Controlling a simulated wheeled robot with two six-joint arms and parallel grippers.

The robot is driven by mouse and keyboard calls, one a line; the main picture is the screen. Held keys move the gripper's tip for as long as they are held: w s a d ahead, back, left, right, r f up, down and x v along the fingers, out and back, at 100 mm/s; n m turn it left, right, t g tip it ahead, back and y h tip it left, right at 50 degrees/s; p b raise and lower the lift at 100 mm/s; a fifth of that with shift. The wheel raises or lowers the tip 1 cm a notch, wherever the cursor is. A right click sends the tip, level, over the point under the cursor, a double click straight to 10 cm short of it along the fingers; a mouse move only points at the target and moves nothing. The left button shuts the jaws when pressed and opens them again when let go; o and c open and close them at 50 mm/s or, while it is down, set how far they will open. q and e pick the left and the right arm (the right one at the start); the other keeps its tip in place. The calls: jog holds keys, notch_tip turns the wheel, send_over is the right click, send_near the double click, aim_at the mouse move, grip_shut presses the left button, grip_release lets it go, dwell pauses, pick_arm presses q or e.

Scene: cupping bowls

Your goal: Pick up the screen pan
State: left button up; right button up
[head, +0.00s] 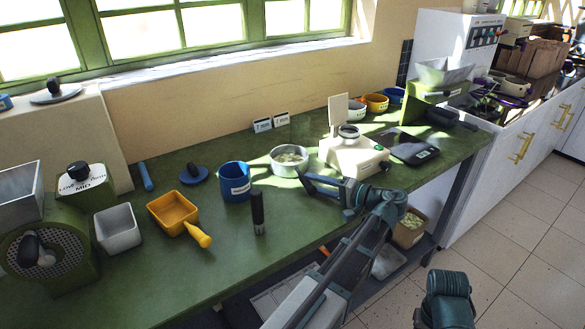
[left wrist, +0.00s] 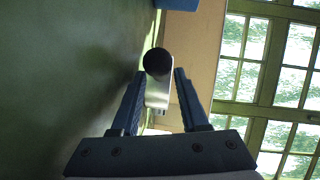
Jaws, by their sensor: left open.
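The screen pan, which I take to be the round silver pan with pale green beans (head: 289,161), stands on the green bench left of the white scale-like machine. My left gripper (head: 308,182) is open just in front of it, fingers pointing toward it. In the left wrist view the open left gripper (left wrist: 159,74) has a dark round knob (left wrist: 157,62) in line with its gap, with a pale metallic body (left wrist: 157,95) behind; this looks like the pan's handle end. I cannot tell whether the fingers touch it.
A blue jug (head: 234,182) and a dark upright cylinder (head: 258,212) stand left of the pan. A white machine (head: 352,157) stands close on its right. A yellow scoop (head: 176,213) lies farther left.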

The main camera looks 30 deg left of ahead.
aim_at(296, 171)
pick_arm(q)
jog(key=shift+a+f, duration=0.15)
jog(key=shift+a, duration=0.95)
grip_shut()
dwell(0.5)
